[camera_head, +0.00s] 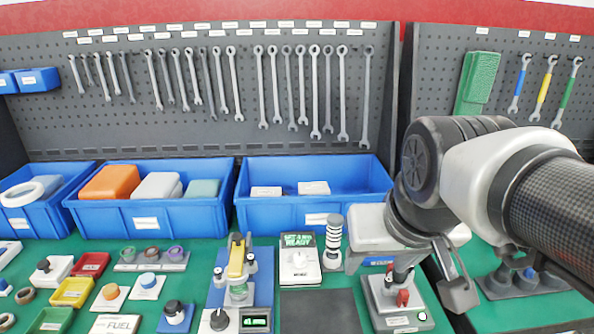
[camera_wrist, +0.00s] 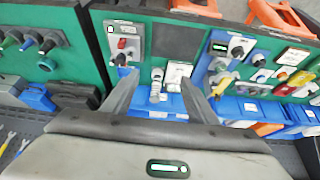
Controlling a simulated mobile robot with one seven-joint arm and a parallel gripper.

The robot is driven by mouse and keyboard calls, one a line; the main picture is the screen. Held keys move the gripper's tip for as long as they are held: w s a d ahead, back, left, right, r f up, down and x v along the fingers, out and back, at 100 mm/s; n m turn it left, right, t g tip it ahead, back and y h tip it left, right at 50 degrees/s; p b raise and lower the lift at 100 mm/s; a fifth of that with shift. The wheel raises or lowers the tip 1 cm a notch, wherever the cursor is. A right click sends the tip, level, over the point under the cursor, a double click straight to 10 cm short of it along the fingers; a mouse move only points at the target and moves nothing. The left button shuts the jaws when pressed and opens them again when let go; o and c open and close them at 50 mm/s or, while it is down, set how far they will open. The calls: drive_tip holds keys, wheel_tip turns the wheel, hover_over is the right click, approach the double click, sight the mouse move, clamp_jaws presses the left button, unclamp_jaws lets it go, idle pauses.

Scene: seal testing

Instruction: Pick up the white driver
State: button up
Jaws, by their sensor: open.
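I cannot clearly pick out the white driver in either view. A dark stand (camera_head: 500,289) at the right of the bench is partly hidden by my arm. In the wrist view, several handled tools stand at the left, with a green one (camera_wrist: 12,39), a blue one (camera_wrist: 27,44) and a pale-tipped one (camera_wrist: 47,41) showing. My gripper (camera_head: 452,275) is above the bench, left of the dark stand. In the wrist view my gripper (camera_wrist: 158,88) has its fingers spread apart, with nothing held between them.
A tester with a red switch (camera_head: 403,298) is below my gripper. A striped post (camera_head: 333,242) and white box (camera_head: 300,267) stand left of it. Blue bins (camera_head: 315,210) line the back. Coloured wrenches (camera_head: 543,88) hang at right. A dark pad (camera_head: 318,313) is bare.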

drive_tip(key=w+f, duration=0.1)
drive_tip(key=w, duration=1.3)
drive_tip(key=m+g, duration=0.1)
drive_tip(key=m, duration=0.1)
approach(337, 222)
drive_tip(key=f, duration=0.2)
drive_tip(key=shift+h, duration=0.4)
drive_tip(key=x, duration=0.3)
drive_tip(key=b+x, duration=0.1)
drive_tip(key=x, duration=0.3)
drive_tip(key=b+x, duration=0.1)
drive_tip(key=x, duration=0.2)
drive_tip(key=shift+w+a+f, duration=0.15)
drive_tip(key=shift+w+a, duration=0.1)
drive_tip(key=shift+w, duration=0.25)
drive_tip(key=shift+a+b+x, duration=0.2)
drive_tip(key=shift+b+x, duration=0.4)
drive_tip(key=shift+x, duration=2.35)
drive_tip(key=shift+c, duration=0.3)
drive_tip(key=c, duration=1.2)
wheel_tip(337, 222, up, 10)
drive_tip(key=shift+r+p, duration=0.1)
drive_tip(key=shift+p, duration=0.75)
